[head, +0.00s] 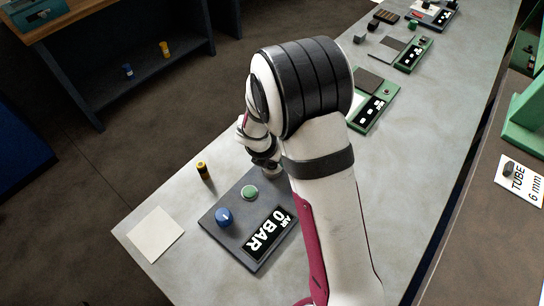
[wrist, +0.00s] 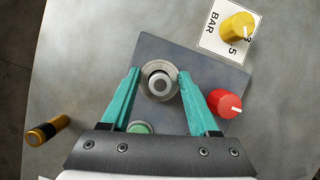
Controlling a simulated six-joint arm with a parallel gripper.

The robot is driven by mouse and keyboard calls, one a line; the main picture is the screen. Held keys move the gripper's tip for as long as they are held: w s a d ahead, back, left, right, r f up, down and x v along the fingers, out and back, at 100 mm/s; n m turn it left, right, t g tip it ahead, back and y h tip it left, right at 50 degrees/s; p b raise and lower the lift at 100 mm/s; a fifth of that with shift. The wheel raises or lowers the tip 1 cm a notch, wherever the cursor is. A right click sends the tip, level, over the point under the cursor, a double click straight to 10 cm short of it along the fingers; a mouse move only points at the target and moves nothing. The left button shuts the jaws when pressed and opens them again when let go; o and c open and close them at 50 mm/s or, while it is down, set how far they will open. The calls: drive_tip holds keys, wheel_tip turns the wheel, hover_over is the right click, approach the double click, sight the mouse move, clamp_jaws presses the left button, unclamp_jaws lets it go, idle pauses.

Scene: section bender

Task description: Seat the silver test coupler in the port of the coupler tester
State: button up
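In the wrist view a round grey collar on the tester plate, the port (wrist: 146,70), shows between my fingers. A small silver disc, which looks like the top end of the silver test coupler (wrist: 160,86), stands in its middle with a dark ring around it. How deep it sits cannot be told. My gripper (wrist: 159,73) has teal fingers, spread to either side of the collar and apart from the silver disc. In the head view the coupler tester (head: 234,238) is a dark plate, and my arm hides its right part and most of the port.
The tester carries a green button (head: 249,193), a blue knob (head: 224,217), a red knob (wrist: 224,103) and a "0 BAR" display (head: 268,236). A yellow-and-black cylinder (head: 203,171) stands left of it. A yellow knob (wrist: 238,26) is beyond. A pale square (head: 155,234) lies at the near left.

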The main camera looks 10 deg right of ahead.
drive_tip(key=v, duration=1.2)
drive_tip(key=s+d+r+m+g, duration=0.1)
drive_tip(key=s+d+r+m, duration=0.15)
drive_tip(key=s+m, duration=0.45)
drive_tip(key=s+d+r+m+g, duration=0.15)
drive_tip(key=s+d+m, duration=0.25)
drive_tip(key=m, duration=0.5)
drive_tip(key=s+a+r+m+g+y, duration=0.1)
drive_tip(key=s+m+y, duration=0.3)
drive_tip(key=s+m, duration=1)
drive_tip(key=a+r+m, duration=0.1)
drive_tip(key=m, duration=0.4)
drive_tip(key=shift+s+a+r+m, duration=0.15)
drive_tip(key=shift+a+r+m, duration=0.05)
drive_tip(key=shift+a+m, duration=0.1)
drive_tip(key=shift+d+g, duration=0.1)
drive_tip(key=shift+g, duration=0.15)
